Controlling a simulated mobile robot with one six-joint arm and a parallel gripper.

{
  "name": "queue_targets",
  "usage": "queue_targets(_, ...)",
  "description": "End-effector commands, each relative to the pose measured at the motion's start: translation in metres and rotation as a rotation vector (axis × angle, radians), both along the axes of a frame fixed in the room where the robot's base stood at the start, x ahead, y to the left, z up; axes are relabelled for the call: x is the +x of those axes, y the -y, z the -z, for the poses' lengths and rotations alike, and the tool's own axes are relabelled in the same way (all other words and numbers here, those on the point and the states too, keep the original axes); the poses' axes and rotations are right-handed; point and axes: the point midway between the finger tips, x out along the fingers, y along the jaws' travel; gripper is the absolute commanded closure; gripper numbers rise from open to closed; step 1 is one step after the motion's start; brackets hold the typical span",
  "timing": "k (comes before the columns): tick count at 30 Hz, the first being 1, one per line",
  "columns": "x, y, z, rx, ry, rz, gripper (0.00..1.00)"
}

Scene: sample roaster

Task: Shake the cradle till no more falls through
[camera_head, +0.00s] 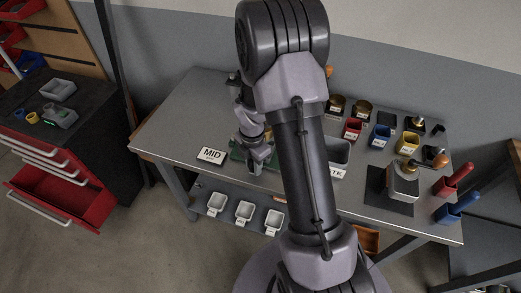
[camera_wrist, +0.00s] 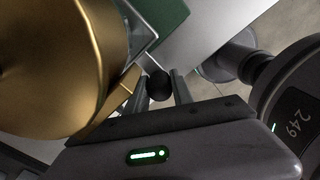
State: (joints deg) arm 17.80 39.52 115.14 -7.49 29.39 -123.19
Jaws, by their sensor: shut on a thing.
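In the head view, my gripper (camera_head: 257,162) is low over the middle of the table, at a green piece (camera_head: 237,155) that looks like part of the cradle. My arm hides much of that spot. In the wrist view, my gripper (camera_wrist: 163,88) is shut on a round black knob (camera_wrist: 159,85), which appears to be the cradle's handle. A large round brass vessel (camera_wrist: 60,60) fills the left of that view, close beside the fingers. A green panel (camera_wrist: 160,18) and a pale metal edge lie behind the knob. Whether anything is falling through is hidden.
A card reading MID (camera_head: 211,156) stands left of my gripper. A grey bin (camera_head: 338,154) is partly behind my arm. Red (camera_head: 352,129) and blue (camera_head: 379,137) cups and a scale-like device (camera_head: 402,182) are to the right. Three pale trays, including one (camera_head: 244,212), sit on the lower shelf.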

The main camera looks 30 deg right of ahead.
Motion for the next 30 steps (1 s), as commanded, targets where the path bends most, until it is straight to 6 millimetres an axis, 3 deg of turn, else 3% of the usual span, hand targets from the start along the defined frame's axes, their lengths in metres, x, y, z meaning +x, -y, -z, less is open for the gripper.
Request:
queue_targets(3, 0.019, -0.014, -0.001, -0.001, 0.003, -0.004, 1.0)
queue_targets(7, 0.026, -0.02, -0.001, -0.001, 0.002, 0.0, 1.0)
queue_targets(15, -0.01, 0.009, -0.001, -0.001, 0.0, 0.003, 1.0)
queue_targets(19, -0.016, 0.014, -0.001, -0.002, 0.002, 0.0, 1.0)
queue_targets(27, 0.022, -0.016, -0.001, -0.001, 0.004, -0.004, 1.0)
queue_targets(30, 0.027, -0.02, -0.001, -0.001, 0.002, 0.0, 1.0)
